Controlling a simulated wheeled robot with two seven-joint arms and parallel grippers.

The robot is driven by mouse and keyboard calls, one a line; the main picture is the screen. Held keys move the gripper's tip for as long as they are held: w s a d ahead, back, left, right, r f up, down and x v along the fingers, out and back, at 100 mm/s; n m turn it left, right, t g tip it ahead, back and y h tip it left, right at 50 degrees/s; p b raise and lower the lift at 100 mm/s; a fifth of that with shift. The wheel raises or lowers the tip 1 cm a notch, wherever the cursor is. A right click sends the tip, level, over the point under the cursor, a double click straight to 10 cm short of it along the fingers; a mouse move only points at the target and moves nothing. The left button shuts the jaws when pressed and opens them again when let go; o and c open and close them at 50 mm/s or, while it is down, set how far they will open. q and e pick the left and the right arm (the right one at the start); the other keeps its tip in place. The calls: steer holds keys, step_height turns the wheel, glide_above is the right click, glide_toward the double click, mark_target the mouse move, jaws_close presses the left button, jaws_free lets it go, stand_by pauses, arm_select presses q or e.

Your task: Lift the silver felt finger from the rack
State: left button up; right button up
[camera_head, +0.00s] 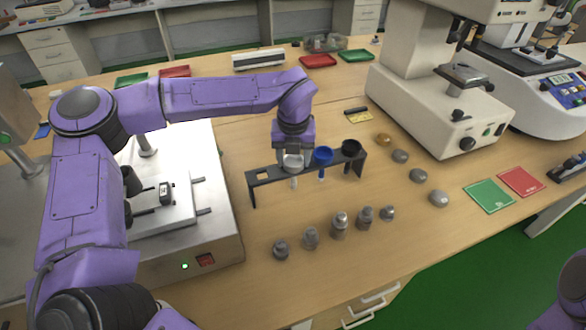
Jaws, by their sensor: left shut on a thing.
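A black rack (263,178) stands on the wooden table in the middle of the head view. The silver felt finger (293,164) is at the rack's left-middle part, its thin stem hanging below the top bar. My left gripper (293,152) comes down on it from above and is shut on its top. The silver finger is upright; I cannot tell whether it is clear of its slot. A blue finger (323,156) and a black finger (351,148) stand in the rack to its right. My right gripper is out of view.
Several grey metal pieces (339,226) stand in front of the rack. Rounded stones (418,176) lie to its right. A machine with a white platform (165,215) is at left, and a large white instrument (415,100) stands behind right. Green (489,196) and red (521,181) squares lie at right.

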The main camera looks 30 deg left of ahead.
arm_select(q)
steer(key=shift+r, duration=0.1)
step_height(320, 180, up, 18)
stand_by(0.5)
steer(key=b, duration=0.6)
glide_above(294, 165)
steer(key=shift+f, duration=4.15)
